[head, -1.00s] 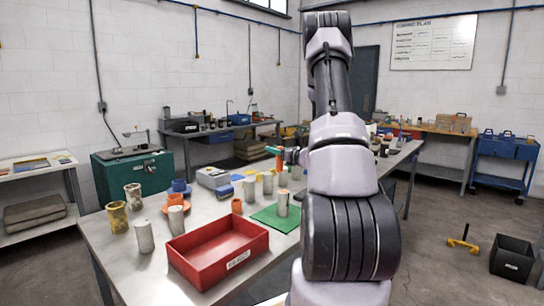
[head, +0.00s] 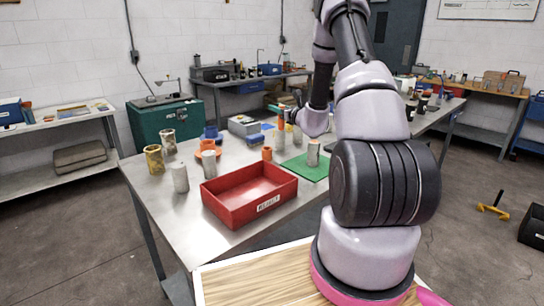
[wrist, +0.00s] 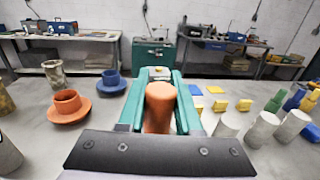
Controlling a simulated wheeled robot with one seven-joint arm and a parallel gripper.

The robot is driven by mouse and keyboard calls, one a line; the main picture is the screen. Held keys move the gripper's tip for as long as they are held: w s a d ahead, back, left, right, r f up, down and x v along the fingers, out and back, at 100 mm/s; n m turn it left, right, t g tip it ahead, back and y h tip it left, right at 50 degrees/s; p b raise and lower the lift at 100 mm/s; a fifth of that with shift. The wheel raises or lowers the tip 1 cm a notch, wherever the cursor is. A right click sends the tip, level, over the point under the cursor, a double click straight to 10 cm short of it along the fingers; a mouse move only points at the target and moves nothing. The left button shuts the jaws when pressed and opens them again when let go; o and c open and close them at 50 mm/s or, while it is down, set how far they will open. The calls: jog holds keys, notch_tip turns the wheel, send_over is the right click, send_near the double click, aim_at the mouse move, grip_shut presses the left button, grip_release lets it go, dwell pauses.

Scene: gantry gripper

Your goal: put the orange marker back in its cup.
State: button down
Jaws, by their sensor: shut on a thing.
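My gripper (wrist: 160,82) has two teal fingers and is shut on the orange marker (wrist: 159,106), a thick orange cylinder between them. In the head view my gripper (head: 280,109) is small and partly hidden by my arm, above the far part of the steel table. An orange cup (wrist: 68,102) stands on an orange saucer left of my gripper in the wrist view, apart from the marker. A blue cup (wrist: 111,78) on a blue saucer stands behind it. I cannot tell which cup is the marker's own.
A red tray (head: 216,206) stands at the table's near edge, beside a green mat (head: 322,170) bearing a grey cylinder. Several grey cylinders (wrist: 263,130) and yellow blocks (wrist: 219,106) stand right of my gripper. A grey device (head: 243,125) is behind. Bare steel shows between the cups and my gripper.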

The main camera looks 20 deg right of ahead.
jog(key=shift+w+a+f, duration=0.45)
jog(key=shift+a+f, duration=0.45)
jog(key=shift+f, duration=1.25)
jog(key=shift+w+a+f, duration=0.4)
jog(key=shift+a+f, duration=0.45)
jog(key=shift+f, duration=1.25)
jog(key=shift+w+a+f, duration=0.45)
jog(key=shift+a+f, duration=0.45)
jog(key=shift+f, duration=1.25)
jog(key=shift+f, duration=0.15)
jog(key=c, duration=0.6)
grip_release()
